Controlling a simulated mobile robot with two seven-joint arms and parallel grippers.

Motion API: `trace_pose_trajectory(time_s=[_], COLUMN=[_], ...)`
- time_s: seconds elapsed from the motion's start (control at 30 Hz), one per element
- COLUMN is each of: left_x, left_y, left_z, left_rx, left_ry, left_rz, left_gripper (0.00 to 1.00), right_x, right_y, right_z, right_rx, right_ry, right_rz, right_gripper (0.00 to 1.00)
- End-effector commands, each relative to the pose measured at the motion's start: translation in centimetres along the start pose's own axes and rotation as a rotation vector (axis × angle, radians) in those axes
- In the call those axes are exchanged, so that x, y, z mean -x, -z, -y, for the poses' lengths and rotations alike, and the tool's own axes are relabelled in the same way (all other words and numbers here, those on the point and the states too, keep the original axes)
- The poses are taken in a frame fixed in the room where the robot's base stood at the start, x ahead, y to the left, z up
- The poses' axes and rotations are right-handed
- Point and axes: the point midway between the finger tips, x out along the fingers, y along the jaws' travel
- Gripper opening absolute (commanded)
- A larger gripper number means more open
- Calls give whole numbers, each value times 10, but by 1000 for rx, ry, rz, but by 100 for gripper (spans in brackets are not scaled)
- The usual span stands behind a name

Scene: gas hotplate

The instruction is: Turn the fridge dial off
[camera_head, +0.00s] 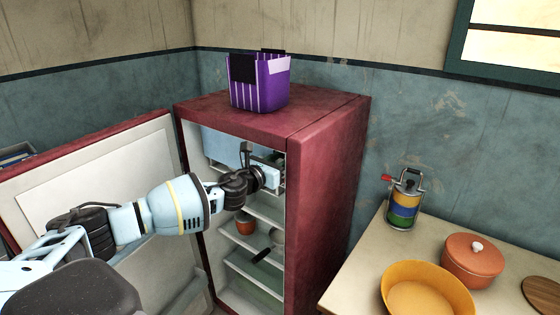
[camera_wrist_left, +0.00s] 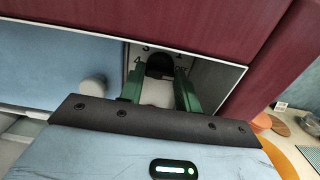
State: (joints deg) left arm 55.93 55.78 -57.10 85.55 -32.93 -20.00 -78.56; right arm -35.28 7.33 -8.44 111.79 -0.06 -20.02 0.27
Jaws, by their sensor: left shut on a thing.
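The red fridge (camera_head: 335,165) stands in the corner with its door (camera_head: 95,190) swung open to the left. My left arm reaches into its upper part. My left gripper (camera_head: 274,176) is at the control panel (camera_head: 278,159) at the upper right of the interior, beside the blue freezer flap (camera_head: 222,147). In the left wrist view, the green fingers of my left gripper (camera_wrist_left: 160,88) are shut on the dark round dial (camera_wrist_left: 160,64). The dial's setting cannot be read, and the gripper hides most of it in the head view. My right gripper is out of view.
A purple striped bin (camera_head: 262,95) stands on the fridge. Inside are shelves with a small orange pot (camera_head: 245,224). At the right, a counter (camera_head: 355,265) holds a yellow bowl (camera_head: 425,292), a lidded orange pot (camera_head: 472,262) and a striped canister (camera_head: 404,203).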

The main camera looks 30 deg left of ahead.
Motion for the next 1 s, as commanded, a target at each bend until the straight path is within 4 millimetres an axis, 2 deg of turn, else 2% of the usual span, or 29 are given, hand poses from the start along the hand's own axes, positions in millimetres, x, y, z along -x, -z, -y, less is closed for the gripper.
trace_pose_trajectory(time_s=[0.17, 0.2, 0.33, 0.73, 1.0], left_x=[0, 0, 0, 5, 37], left_y=[-1, -1, -1, 1, 2], left_z=[-1, -1, 0, 0, -1], left_rx=[-4, -4, -3, -2, -4], left_ry=[-1, -1, -1, 0, -1], left_rz=[2, 2, 1, -1, -3], left_gripper=[10, 37, 54, 55, 55], right_x=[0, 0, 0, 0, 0], right_y=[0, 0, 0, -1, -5], right_z=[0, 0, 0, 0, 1], right_rx=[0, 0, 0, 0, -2], right_ry=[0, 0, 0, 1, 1], right_rz=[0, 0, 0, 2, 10], right_gripper=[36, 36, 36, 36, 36])
